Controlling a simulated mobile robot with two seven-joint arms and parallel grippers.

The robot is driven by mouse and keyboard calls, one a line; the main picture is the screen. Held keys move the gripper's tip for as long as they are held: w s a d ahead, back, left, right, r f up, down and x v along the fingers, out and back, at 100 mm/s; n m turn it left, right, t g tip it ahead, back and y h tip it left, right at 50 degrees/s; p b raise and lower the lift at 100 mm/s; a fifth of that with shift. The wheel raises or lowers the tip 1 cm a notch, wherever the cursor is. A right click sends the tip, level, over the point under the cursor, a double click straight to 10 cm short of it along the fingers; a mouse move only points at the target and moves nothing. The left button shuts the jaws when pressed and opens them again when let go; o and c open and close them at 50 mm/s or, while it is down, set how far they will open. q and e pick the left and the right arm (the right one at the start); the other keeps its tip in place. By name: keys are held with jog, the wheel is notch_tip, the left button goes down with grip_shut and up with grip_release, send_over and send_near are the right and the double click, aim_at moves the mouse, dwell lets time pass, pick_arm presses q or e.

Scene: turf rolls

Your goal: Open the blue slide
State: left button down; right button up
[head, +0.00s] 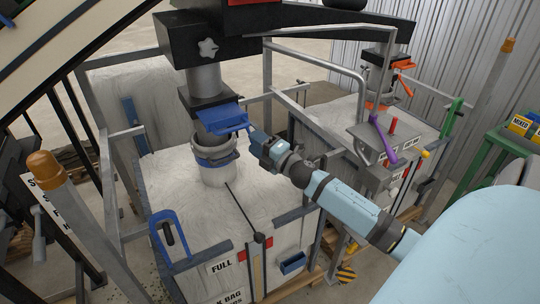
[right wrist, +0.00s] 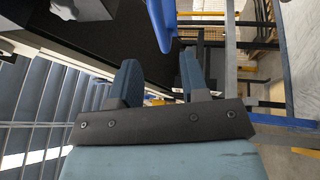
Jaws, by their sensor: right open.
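The blue slide (head: 222,118) is a flat blue plate with a loop-like handle end, sticking out to the right from the black block under the spout. My right gripper (head: 254,138) is just right of the handle end, its arm coming from the lower right. In the right wrist view the two fingers of my right gripper (right wrist: 160,78) are apart, with nothing seen held between them. A blue bar (right wrist: 161,22), seemingly the slide's handle, lies ahead, reaching down towards the gap. Whether a finger touches it I cannot tell. My left gripper is not in view.
A second station with an orange handle (head: 403,66) and a purple lever (head: 382,140) stands behind my right arm. Metal frame posts surround the bags.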

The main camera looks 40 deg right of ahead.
jog(key=b+v, duration=0.1)
jog(key=v, duration=0.4)
jog(key=shift+s, duration=0.2)
dwell(0.3)
jog(key=s+a+f+m+g+h+p, duration=0.1)
jog(key=s+a+f+m+g, duration=0.1)
jog(key=s+a+f+m, duration=0.5)
jog(key=s+a+f+m+g+h+p, duration=0.1)
jog(key=s+a+f+m+g, duration=0.2)
jog(key=f, duration=0.5)
jog(key=s+a+f+m+g+y, duration=0.1)
jog(key=s+a+f+m+g, duration=0.1)
jog(key=s+a+f+m, duration=0.2)
jog(key=s+a+f+m+g+y+p, duration=0.1)
jog(key=s+a+f+m, duration=0.2)
jog(key=s+a, duration=0.5)
jog(key=a+f, duration=0.1)
jog(key=a, duration=0.2)
jog(key=shift+a+f+m+g, duration=0.15)
jog(key=shift+a+m+g, duration=0.2)
jog(key=shift+m+g, duration=0.05)
